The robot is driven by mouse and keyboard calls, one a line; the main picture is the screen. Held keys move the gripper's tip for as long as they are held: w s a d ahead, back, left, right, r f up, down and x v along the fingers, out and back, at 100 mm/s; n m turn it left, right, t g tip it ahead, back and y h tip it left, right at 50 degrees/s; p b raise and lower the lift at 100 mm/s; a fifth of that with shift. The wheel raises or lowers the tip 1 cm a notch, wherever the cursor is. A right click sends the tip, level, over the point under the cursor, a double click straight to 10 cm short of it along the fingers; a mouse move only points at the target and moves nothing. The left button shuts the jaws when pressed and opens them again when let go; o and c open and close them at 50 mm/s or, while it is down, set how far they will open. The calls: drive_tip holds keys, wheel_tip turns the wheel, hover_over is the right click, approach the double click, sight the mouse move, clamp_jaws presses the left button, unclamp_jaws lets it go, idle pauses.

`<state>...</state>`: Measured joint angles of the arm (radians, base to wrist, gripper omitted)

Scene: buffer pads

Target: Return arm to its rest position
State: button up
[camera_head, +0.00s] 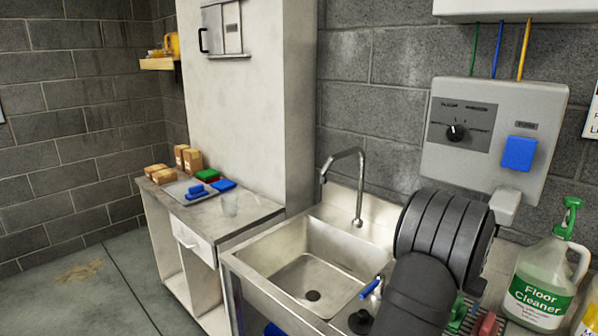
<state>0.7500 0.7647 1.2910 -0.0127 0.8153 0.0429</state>
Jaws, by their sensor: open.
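Dark grey ribbed links of my arm rise in the lower right of the head view, in front of the sink's right side. My gripper cannot be made out; its fingertips do not show. Blue pads (224,185), a green pad (207,174) and something red lie around a grey tray (178,192) on the counter at left, well away from my arm. Some of the pads overlap, so their edges are hard to separate.
A steel sink (312,270) with a tall faucet (359,190) lies left of my arm. A Floor Cleaner jug (541,285) stands close to its right. A grey control box (490,140) hangs on the wall behind. A clear glass (230,205) and brown packages (191,160) stand on the counter.

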drive_tip(key=x, duration=0.3)
drive_tip(key=shift+f, duration=0.35)
drive_tip(key=shift+w+d+r, duration=0.15)
drive_tip(key=shift+r, duration=1.65)
drive_tip(key=shift+f, duration=0.1)
